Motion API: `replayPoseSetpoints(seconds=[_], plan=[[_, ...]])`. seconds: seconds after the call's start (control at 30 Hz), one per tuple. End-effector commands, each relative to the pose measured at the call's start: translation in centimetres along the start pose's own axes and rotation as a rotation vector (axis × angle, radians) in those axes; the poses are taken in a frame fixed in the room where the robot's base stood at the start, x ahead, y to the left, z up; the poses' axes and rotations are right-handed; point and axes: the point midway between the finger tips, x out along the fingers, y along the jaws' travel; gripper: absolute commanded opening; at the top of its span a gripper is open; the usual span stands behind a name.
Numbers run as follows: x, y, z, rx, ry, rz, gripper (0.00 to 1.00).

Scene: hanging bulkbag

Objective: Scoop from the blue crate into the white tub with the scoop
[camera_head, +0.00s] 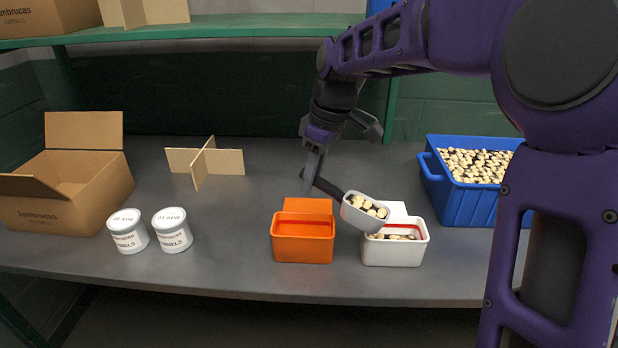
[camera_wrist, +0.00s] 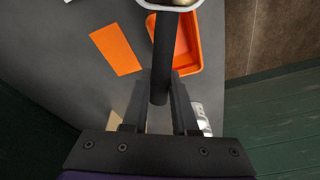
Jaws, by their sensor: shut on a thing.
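My gripper (camera_head: 312,170) is shut on the dark handle of the scoop, above the table behind the orange tub. The scoop (camera_head: 351,212) has a pale bowl holding several kernels, and it hangs tilted over the left part of the white tub (camera_head: 394,253). The white tub has kernels inside and a red line on its inner wall. The blue crate (camera_head: 459,203) at the right is full of kernels, partly hidden by my arm. In the wrist view the handle (camera_wrist: 161,75) runs up between my fingers, and only the edge of the bowl shows at the top.
An orange tub (camera_head: 303,250) stands just left of the white tub. Two white cans (camera_head: 150,232), an open cardboard box (camera_head: 75,190) and a wooden cross divider (camera_head: 204,162) are farther left. A green shelf (camera_head: 200,29) runs above the back of the grey table (camera_head: 230,215).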

Motion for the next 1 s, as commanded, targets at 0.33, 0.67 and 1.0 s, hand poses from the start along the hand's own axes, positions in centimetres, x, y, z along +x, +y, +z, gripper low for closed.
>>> replayPoseSetpoints(seconds=[0.33, 0.67, 1.0], plan=[[-1.0, 0.5, 0.2, 0.011, 0.052, -0.052, 0.00], [-1.9, 1.0, 0.5, 0.020, 0.100, -0.101, 0.00], [-2.8, 1.4, 0.8, 0.028, 0.149, -0.153, 0.00]])
